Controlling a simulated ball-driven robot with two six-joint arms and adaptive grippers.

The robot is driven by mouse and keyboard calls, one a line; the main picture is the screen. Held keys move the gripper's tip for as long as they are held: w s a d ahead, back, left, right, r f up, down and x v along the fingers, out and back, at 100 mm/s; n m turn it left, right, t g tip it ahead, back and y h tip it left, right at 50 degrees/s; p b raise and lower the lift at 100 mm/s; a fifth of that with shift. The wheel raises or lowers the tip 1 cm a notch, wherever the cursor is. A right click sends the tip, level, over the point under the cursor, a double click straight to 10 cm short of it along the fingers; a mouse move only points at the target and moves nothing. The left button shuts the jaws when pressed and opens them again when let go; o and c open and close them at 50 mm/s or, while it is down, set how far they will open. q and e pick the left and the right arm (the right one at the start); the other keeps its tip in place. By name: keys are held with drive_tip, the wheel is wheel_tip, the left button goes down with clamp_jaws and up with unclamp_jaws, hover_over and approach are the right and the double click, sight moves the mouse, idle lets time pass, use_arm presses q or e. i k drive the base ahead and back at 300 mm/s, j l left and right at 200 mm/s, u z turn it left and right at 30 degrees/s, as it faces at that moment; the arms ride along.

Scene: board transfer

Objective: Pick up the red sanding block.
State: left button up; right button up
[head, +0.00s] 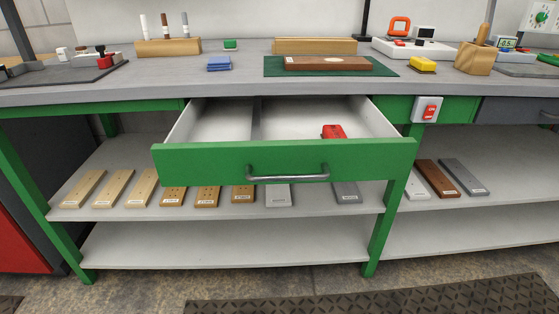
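A small red block (333,132), which looks like the red sanding block, lies inside the open drawer (282,159) of the green bench. It is in the right compartment, near the drawer's front panel, which may hide its lower part. Dark marks show on its top. Neither of my grippers is in view.
The drawer has a metal handle (288,174) and a divider (256,120). The worktop (130,88) above holds a brown board on a green mat (275,66), blue (219,64) and yellow (422,65) blocks and tools. Several boards lie on the shelf (330,204) below.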

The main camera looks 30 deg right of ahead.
sight(337, 131)
drive_tip(key=z, duration=1.4)
